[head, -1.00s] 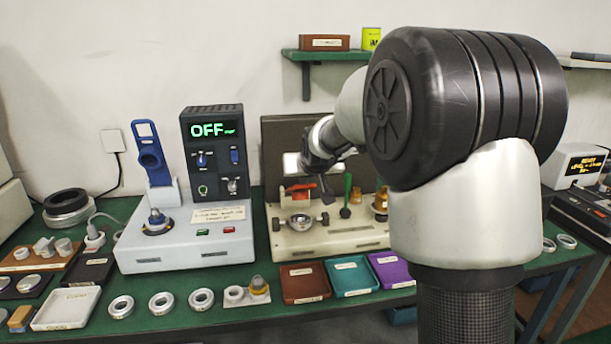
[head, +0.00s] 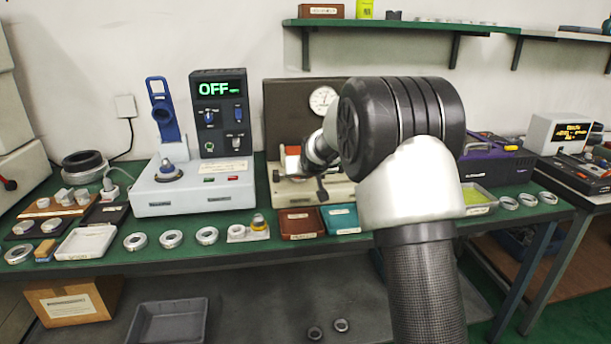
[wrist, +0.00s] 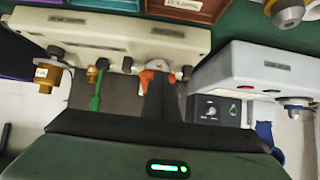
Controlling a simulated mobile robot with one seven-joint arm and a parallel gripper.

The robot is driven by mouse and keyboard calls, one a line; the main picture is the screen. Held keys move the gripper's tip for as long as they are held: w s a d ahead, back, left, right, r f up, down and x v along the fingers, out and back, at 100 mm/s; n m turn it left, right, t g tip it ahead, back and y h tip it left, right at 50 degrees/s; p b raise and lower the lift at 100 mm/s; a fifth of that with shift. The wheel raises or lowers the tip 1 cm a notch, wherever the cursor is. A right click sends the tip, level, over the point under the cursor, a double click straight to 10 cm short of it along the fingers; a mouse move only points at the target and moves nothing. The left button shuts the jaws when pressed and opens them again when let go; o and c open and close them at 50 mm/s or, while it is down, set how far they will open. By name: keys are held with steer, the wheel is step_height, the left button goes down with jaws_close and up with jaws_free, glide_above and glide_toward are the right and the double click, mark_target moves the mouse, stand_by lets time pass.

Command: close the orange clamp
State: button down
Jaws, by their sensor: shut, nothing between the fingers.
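The orange clamp (head: 292,149) is on the cream fixture (head: 345,194) at the back of the bench, partly hidden by my arm in the head view. In the wrist view, which looks at the bench upside down, the orange clamp (wrist: 149,76) shows around the tips of my dark fingers. My gripper (wrist: 160,84) is shut and empty, its fingertips right at the clamp. I cannot tell whether they touch it. The fingers hide part of the clamp, and its exact lever angle is unclear.
A green-handled tool (wrist: 97,88) and a brass part (wrist: 46,74) stand on the fixture beside the clamp. A white tester (head: 195,190) with an OFF display stands left of it. Brown (head: 300,224) and teal (head: 340,219) trays lie in front.

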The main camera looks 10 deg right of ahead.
steer(key=f, duration=0.1)
steer(key=s+f, duration=0.1)
steer(key=f, duration=0.1)
steer(key=shift+f+g, duration=0.1)
steer(key=shift+g, duration=0.2)
step_height(320, 180, up, 7)
steer(key=p, duration=0.2)
steer(key=s+f, duration=0.5)
steer(key=s, duration=0.3)
steer(key=shift+s, duration=0.25)
